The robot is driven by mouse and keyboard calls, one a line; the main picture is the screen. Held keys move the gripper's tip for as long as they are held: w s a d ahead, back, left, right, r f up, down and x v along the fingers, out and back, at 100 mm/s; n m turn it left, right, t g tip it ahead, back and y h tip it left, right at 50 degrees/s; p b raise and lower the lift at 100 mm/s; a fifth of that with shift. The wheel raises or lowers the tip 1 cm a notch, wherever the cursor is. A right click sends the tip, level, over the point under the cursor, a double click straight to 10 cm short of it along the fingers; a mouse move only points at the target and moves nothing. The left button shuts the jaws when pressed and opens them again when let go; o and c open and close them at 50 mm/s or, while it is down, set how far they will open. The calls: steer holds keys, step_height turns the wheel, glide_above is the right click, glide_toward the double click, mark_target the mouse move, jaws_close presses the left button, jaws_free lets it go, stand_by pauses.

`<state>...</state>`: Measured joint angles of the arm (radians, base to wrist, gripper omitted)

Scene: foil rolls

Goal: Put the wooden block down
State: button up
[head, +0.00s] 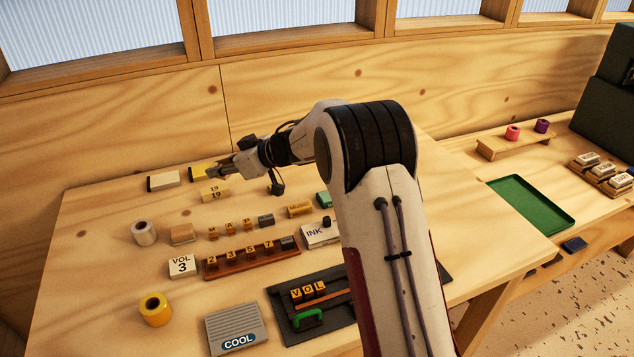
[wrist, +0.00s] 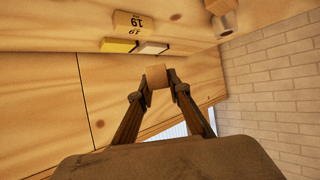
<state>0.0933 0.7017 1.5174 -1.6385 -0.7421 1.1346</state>
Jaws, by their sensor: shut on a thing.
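A small tan wooden block (wrist: 157,76) sits between the fingertips of my gripper (wrist: 159,80) in the wrist view. The fingers are shut on its two sides. In the head view my gripper (head: 217,171) is over the back left of the table, close to the yellow pad (head: 202,173) and the block marked 19 (head: 215,191). The held block is too small and covered to make out there. Whether it touches the table cannot be told. Another plain wooden block (head: 183,234) stands nearer the front, beside a pale roll (head: 144,233).
A white pad (head: 163,181) lies left of my gripper. Letter blocks (head: 231,225), a brown number rack (head: 252,259), a VOL 3 block (head: 182,266) and a yellow roll (head: 155,309) stand in front. The wooden wall (head: 120,138) rises close behind. Bare tabletop (head: 100,215) shows at left.

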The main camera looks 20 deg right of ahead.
steer(key=w+d+f+m+t+h, duration=0.1)
steer(key=d+m+h, duration=0.3)
steer(key=d, duration=1)
steer(key=w+d+f+m+t+h, duration=0.1)
steer(key=d+m+h, duration=0.3)
steer(key=d, duration=0.9)
steer(key=shift+w+d+m+t+h, duration=0.35)
steer(key=shift+w+m+t, duration=0.15)
steer(key=shift+w+t, duration=0.3)
steer(key=shift+f, duration=0.2)
steer(key=shift+f, duration=3.05)
steer(key=shift+f, duration=1.85)
